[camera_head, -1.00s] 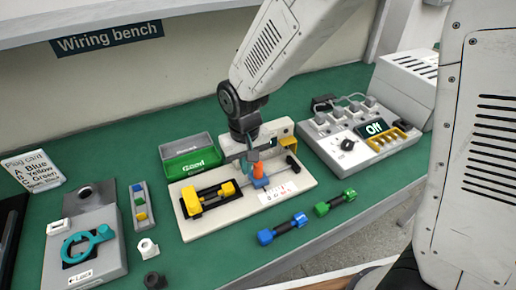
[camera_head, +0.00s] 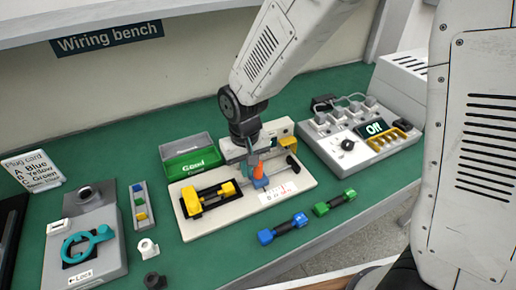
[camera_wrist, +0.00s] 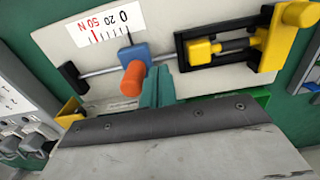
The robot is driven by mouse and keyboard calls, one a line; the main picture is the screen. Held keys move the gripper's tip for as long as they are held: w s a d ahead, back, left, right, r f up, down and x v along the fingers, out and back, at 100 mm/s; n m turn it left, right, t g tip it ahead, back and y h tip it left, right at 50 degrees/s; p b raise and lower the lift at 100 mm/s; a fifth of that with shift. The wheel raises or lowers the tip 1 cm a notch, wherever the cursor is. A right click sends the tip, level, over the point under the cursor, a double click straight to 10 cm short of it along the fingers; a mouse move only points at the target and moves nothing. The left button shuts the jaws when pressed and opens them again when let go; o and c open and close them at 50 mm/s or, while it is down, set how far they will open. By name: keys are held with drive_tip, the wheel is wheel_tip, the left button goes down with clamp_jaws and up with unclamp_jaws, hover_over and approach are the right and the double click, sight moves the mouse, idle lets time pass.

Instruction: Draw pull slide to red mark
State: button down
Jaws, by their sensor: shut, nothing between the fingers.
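The pull slide is a blue block (camera_wrist: 135,62) with an orange peg (camera_wrist: 132,80), on a thin metal rod. It also shows in the head view as the orange peg (camera_head: 259,170). The white scale (camera_wrist: 108,27) beside it reads 0, 20, 50 N, with a red mark (camera_wrist: 95,36) at the 50 end. The block's black pointer (camera_wrist: 127,36) is near 0. My gripper (camera_wrist: 157,88), with teal fingers, is shut and empty. It stands close beside the peg, on the side toward the yellow clamp; whether they touch is unclear.
A yellow-and-black clamp (camera_head: 205,198) sits on the same white board (camera_head: 235,222). A green bin (camera_head: 190,160) stands behind. Blue (camera_head: 283,229) and green (camera_head: 335,202) plugs lie in front. A meter box reading Off (camera_head: 374,128) is at right.

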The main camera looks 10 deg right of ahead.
sight(261, 167)
drive_tip(key=shift+f, duration=0.9)
drive_tip(key=shift+w+d, duration=0.25)
drive_tip(key=shift+d, duration=0.7)
drive_tip(key=shift+w+d, duration=0.3)
drive_tip(key=shift+d, duration=0.6)
drive_tip(key=shift+w+d, duration=0.25)
drive_tip(key=shift+d, duration=0.7)
drive_tip(key=shift+a, duration=0.1)
drive_tip(key=shift+s+a, duration=0.2)
drive_tip(key=shift+a, duration=0.45)
drive_tip(key=shift+r, duration=4)
